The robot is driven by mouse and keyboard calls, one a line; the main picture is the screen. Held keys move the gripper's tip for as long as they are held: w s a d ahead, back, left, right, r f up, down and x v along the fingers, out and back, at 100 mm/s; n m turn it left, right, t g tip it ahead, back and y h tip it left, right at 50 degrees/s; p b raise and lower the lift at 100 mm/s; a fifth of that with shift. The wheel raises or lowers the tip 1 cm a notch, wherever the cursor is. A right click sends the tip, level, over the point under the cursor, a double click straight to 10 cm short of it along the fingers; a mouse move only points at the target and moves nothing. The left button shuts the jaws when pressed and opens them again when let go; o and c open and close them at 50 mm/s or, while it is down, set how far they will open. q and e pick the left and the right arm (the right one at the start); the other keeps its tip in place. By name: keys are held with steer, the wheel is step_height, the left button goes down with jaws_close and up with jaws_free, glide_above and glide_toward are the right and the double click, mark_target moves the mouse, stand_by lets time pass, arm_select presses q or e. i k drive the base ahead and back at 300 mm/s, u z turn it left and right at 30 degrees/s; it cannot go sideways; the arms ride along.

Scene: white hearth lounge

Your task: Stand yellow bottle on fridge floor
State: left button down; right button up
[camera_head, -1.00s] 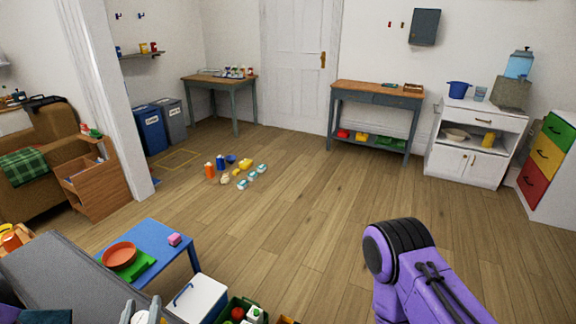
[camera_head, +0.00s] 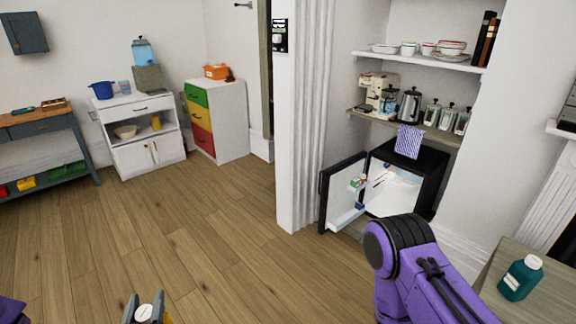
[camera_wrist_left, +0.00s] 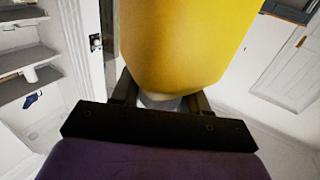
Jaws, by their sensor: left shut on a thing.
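The yellow bottle (camera_wrist_left: 185,45) fills the upper middle of the left wrist view, large and close. My left gripper (camera_head: 144,303) is shut on it, low at the bottom left of the head view. There a white round top (camera_head: 143,313) shows between the fingers; most of the bottle is cut off by the frame. The small black fridge (camera_head: 437,166) stands in the alcove at the right, well away from the gripper. Its door (camera_head: 343,196) is open to the left, and its pale inside (camera_head: 395,192) shows. My right gripper is out of frame.
A wall edge (camera_head: 287,190) juts out left of the fridge door. A table (camera_head: 545,285) with a green bottle (camera_head: 520,277) stands at the lower right. Wood floor in the middle is clear.

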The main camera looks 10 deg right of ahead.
mark_target(396, 212)
steer(key=z, duration=1)
steer(key=i, duration=3.5)
steer(key=z, duration=1.8)
